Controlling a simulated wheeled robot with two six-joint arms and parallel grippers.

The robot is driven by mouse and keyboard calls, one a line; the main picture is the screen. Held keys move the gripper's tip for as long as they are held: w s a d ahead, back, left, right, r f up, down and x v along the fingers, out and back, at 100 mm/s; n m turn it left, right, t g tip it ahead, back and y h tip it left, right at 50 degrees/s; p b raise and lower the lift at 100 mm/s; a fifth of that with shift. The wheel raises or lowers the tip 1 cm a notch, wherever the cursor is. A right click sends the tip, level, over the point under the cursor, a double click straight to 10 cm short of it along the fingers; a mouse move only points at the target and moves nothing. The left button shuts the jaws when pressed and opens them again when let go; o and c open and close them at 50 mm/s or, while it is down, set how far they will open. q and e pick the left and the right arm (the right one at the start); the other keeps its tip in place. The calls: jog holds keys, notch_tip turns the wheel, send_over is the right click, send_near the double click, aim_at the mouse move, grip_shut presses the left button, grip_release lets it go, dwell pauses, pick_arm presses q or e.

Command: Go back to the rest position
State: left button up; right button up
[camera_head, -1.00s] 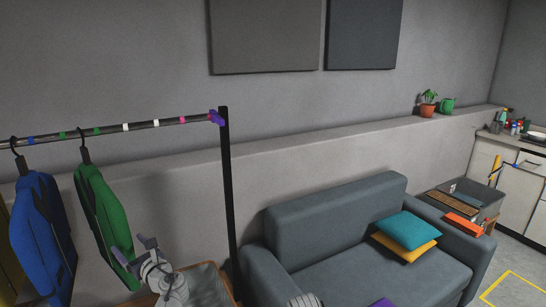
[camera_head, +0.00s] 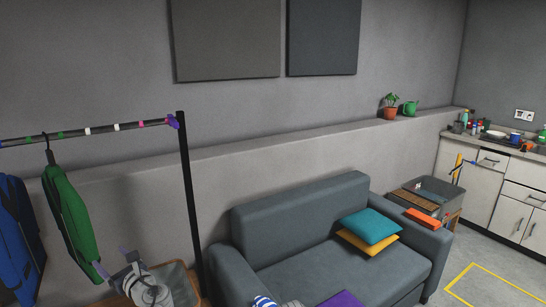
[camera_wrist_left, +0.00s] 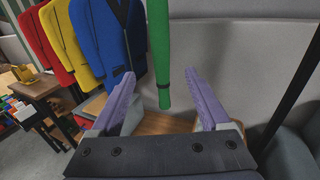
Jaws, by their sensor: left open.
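My left gripper (camera_head: 112,262) is at the lower left of the head view, in front of the clothes rack and just right of the green jacket's lower end. Its two purple fingers are wide apart in the left wrist view (camera_wrist_left: 160,100), with nothing held between them. The green jacket (camera_head: 68,212) hangs from the rack's rail; in the left wrist view it shows edge-on (camera_wrist_left: 160,50) beyond the fingers. Part of what seems to be my right gripper (camera_head: 265,302) shows at the bottom edge of the head view; its fingers cannot be made out.
A blue jacket (camera_head: 14,240) hangs left of the green one; red (camera_wrist_left: 48,48) and yellow (camera_wrist_left: 70,42) jackets hang beyond. The rack's black post (camera_head: 191,200) stands right of my left gripper. A grey sofa (camera_head: 300,225) and a grey bin (camera_head: 450,187) stand further right.

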pick_arm(q)
jog(key=s+d+f+n+g+h+p, duration=0.1)
jog(key=s+d+f+n+g+h, duration=0.15)
jog(key=d+f+n, duration=0.45)
jog(key=s+d+f+n+g+h+p, duration=0.1)
jog(key=s+d+f+n+g+h, duration=0.2)
jog(key=d+f+n, duration=0.45)
jog(key=s+d+f+n+g+h, duration=0.2)
jog(key=s+d+n+h, duration=0.1)
jog(key=d, duration=0.8)
jog(key=s+d+f+n+g+h, duration=0.3)
jog(key=s+d+h, duration=0.2)
jog(key=s+d, duration=0.3)
jog(key=d, duration=0.3)
jog(key=shift+d, duration=0.35)
jog(key=shift+n, duration=0.25)
